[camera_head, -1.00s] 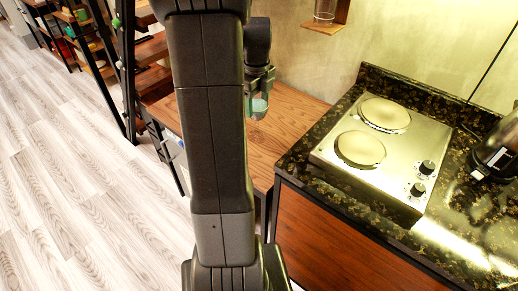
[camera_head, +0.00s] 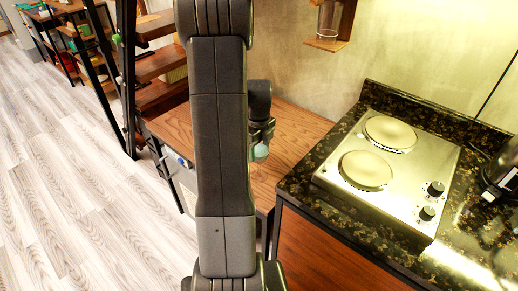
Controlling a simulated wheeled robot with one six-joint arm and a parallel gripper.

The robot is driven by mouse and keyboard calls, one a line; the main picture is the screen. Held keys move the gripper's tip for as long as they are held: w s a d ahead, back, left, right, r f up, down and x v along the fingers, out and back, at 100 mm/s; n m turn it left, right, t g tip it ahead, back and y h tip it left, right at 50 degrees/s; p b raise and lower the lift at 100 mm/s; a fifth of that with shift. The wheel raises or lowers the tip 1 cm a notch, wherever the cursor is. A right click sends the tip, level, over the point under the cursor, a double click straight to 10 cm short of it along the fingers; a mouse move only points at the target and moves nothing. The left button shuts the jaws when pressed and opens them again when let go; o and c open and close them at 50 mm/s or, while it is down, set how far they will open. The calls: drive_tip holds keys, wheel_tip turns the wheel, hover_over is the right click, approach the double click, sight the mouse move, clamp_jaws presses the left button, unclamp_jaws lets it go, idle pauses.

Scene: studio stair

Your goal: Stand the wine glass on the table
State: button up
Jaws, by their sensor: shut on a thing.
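My gripper (camera_head: 262,133) is just right of my arm's upright link, over the wooden table (camera_head: 297,128). It points down and is shut on a small pale green, glassy thing, apparently the wine glass (camera_head: 260,151). Only a rounded part of the glass shows below the jaws; my arm and gripper hide the rest. I cannot tell whether its lower end touches the table top. The table's bare wood shows to the right of the gripper and to the left of my arm.
A dark stone counter (camera_head: 313,180) with a two-plate cooktop (camera_head: 385,165) adjoins the table at the right. A small wall shelf (camera_head: 326,44) holds a clear glass (camera_head: 328,18). Open wooden stairs (camera_head: 158,59) with black rails stand behind left. The left floor is clear.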

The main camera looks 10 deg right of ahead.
drive_tip(key=shift+f, duration=0.15)
drive_tip(key=shift+f, duration=0.15)
drive_tip(key=o, duration=1.2)
wheel_tip(320, 180, up, 12)
drive_tip(key=shift+r+b, duration=0.25)
drive_tip(key=shift+b, duration=0.1)
